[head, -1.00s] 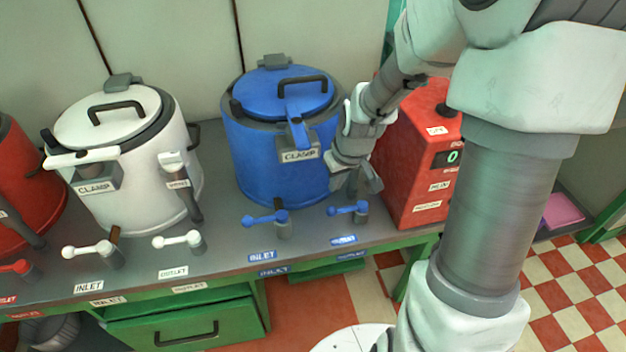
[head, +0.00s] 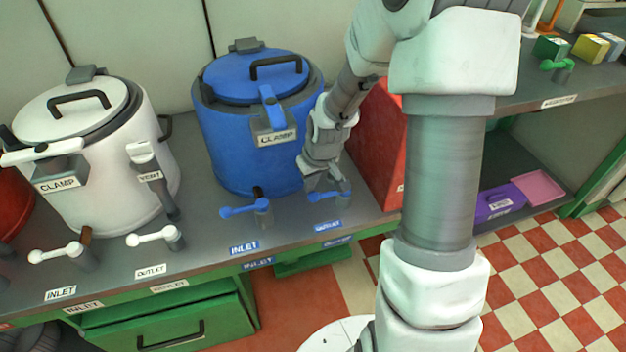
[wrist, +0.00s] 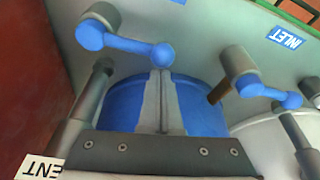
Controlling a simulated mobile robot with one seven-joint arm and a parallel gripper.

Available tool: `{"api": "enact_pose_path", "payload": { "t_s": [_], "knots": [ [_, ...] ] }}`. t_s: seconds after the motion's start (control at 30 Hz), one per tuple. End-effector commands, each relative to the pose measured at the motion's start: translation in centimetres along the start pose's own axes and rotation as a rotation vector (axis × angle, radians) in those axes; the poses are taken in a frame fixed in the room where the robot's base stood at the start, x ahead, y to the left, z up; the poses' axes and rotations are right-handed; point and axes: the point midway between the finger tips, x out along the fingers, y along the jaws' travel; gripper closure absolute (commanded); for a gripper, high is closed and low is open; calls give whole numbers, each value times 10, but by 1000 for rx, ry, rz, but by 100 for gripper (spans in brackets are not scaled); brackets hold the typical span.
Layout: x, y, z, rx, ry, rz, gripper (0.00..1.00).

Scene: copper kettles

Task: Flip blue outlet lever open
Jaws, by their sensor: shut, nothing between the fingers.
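The blue outlet lever (head: 327,197) sits on the bench front, at the lower right of the blue kettle (head: 222,150). Its arm points left from its grey post. In the wrist view the outlet lever (wrist: 125,43) is at upper left, its ball end just beyond my fingertips. My gripper (head: 322,184) is shut and empty, pointing down just behind the lever. The shut fingers also show in the wrist view (wrist: 161,80). I cannot tell whether they touch the ball. The blue inlet lever (head: 245,211) stands to the left, also pointing left.
The blue kettle's clamp (head: 272,115) is close to the left of my wrist. A red box (head: 375,150) stands close on the right. The white kettle (head: 90,150) and its levers are farther left. Blue labels (head: 328,226) lie in front of the levers.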

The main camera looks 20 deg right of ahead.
Motion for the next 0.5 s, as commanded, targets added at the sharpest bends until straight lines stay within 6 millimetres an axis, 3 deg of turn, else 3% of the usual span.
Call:
{"api": "enact_pose_path", "payload": {
  "t_s": [0.13, 0.5],
  "knots": [
    [14, 0, 0, 1, 0, 0, 100],
    [16, 0, 0, 1, 1, 1, 100]
  ]
}}
